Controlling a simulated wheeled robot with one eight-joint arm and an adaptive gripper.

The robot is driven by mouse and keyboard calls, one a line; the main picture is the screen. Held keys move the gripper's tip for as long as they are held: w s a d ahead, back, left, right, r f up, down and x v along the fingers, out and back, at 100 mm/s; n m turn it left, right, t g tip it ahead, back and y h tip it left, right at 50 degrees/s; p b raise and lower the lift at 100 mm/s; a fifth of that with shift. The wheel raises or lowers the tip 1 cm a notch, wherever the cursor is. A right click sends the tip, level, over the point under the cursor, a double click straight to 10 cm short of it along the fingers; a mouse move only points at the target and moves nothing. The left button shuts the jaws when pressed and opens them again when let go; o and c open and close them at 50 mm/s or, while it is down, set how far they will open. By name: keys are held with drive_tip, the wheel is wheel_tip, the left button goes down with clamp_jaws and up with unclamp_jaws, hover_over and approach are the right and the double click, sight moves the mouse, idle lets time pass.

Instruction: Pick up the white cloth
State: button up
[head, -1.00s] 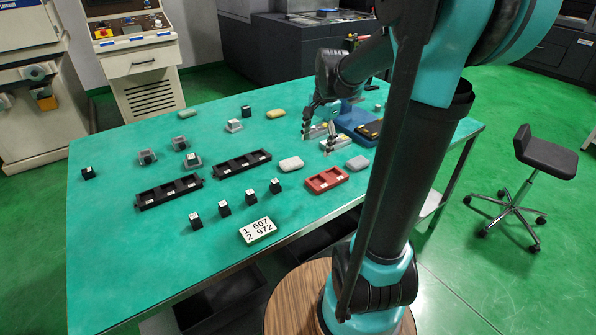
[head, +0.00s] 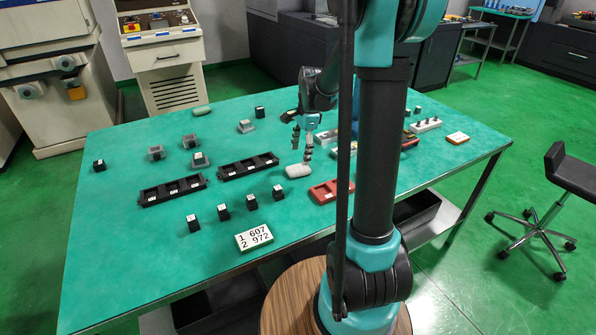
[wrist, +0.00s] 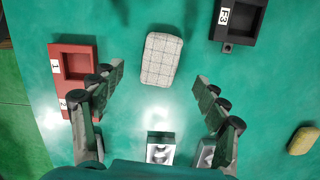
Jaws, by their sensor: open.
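The white cloth (head: 298,171) is a small, pale folded pad on the green table, between the black tray and the red tray. In the wrist view the white cloth (wrist: 162,60) shows a faint grid pattern and lies slightly tilted. My gripper (head: 304,150) is just above and behind it in the head view. In the wrist view my gripper (wrist: 159,78) has its fingers spread wide, one on each side of the cloth's lower end, with nothing between them gripped. I cannot tell the exact height of the fingertips over the cloth.
A red tray (wrist: 76,62) lies close left of the cloth in the wrist view, near one finger. A black tray (wrist: 239,18) is at upper right, a yellow pad (wrist: 303,141) at lower right. A metal block (wrist: 160,148) shows at the bottom. A number plate (head: 254,236) lies at the table's front.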

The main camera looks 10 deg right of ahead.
sight(298, 167)
drive_tip(key=shift+a+f, duration=0.2)
drive_tip(key=shift+f, duration=1.3)
drive_tip(key=shift+a+f, duration=0.15)
drive_tip(key=shift+f, duration=1.35)
drive_tip(key=shift+f, duration=0.25)
drive_tip(key=c, duration=1.1)
drive_tip(key=shift+c, duration=0.2)
